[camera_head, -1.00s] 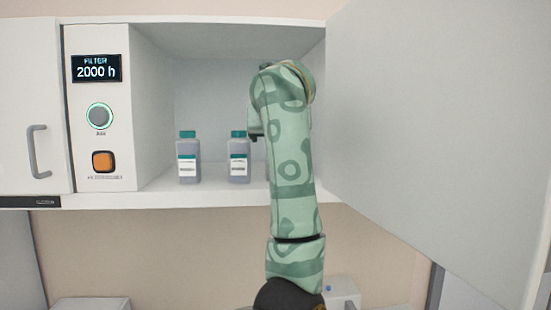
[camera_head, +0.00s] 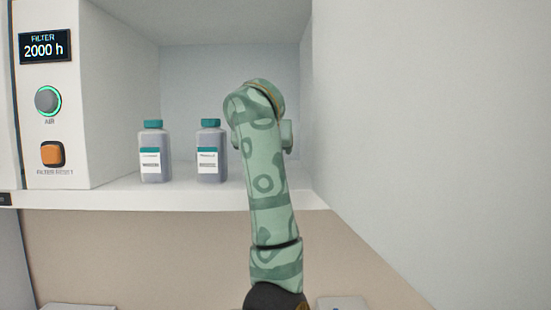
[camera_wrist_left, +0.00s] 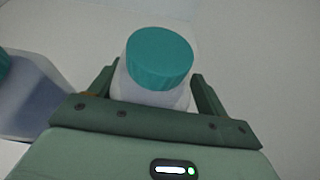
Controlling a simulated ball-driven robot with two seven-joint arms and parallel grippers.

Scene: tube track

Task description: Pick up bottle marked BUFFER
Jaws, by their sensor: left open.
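In the left wrist view, a bottle with a teal cap (camera_wrist_left: 160,58) and pale body stands between the two fingers of my left gripper (camera_wrist_left: 154,80). The gripper is open, with one finger on each side of the bottle; I cannot tell whether they touch it. In the head view, my left arm covers this gripper and bottle. Two grey bottles with teal caps and white labels, a left one (camera_head: 152,152) and a middle one (camera_head: 208,152), stand upright on the cabinet shelf left of my arm. Their label words are too small to read. My right gripper is out of view.
The cabinet shelf (camera_head: 110,198) has a panel (camera_head: 46,125) with display, knob and orange button on its left. A large open door (camera_head: 430,130) stands close on the right. A neighbouring bottle (camera_wrist_left: 38,92) is near the left finger in the wrist view.

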